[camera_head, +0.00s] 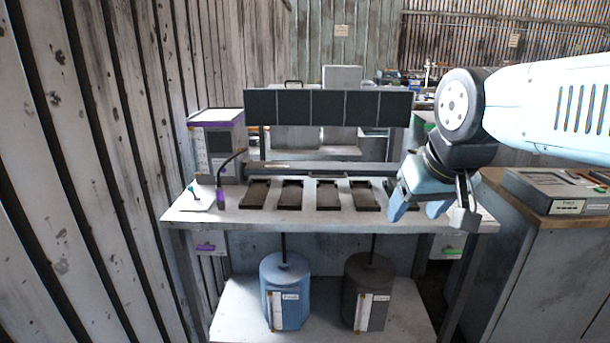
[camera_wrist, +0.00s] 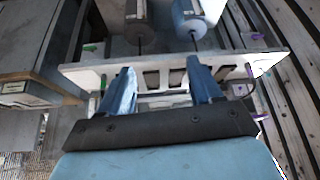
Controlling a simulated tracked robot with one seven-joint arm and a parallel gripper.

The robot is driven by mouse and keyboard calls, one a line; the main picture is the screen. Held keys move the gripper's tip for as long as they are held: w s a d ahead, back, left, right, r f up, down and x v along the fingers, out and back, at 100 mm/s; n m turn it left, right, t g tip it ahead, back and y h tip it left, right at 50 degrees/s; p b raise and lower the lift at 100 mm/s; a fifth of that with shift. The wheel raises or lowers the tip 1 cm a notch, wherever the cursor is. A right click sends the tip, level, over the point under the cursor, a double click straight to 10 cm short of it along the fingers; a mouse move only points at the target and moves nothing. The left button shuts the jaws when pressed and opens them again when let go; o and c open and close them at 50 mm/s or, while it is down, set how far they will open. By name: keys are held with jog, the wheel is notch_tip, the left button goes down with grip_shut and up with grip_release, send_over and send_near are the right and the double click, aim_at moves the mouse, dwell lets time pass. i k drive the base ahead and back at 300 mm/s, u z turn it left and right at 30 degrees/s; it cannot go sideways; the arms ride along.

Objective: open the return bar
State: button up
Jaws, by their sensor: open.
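A long grey horizontal bar (camera_head: 322,168) runs along the back of the white bench (camera_head: 300,222), behind a row of several dark rectangular slots (camera_head: 327,193). It may be the return bar; no label on it can be read. My gripper (camera_head: 418,207) is over the right end of the bench, with its two blue fingers apart and nothing between them. It hides the right end of the bar in the head view. In the wrist view my open gripper (camera_wrist: 160,75) points at the bench (camera_wrist: 245,62), where the slots show between and beside the fingers.
A dark segmented panel (camera_head: 327,107) stands above the bar. A purple-topped box (camera_head: 217,145) is at the left end. A blue cylinder (camera_head: 285,290) and a dark cylinder (camera_head: 368,290) stand on the lower shelf. A wooden-topped cabinet (camera_head: 550,250) is close on the right.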

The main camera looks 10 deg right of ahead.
aim_at(313, 170)
jog(key=z, duration=0.6)
jog(key=i, duration=1.15)
jog(key=u, duration=0.9)
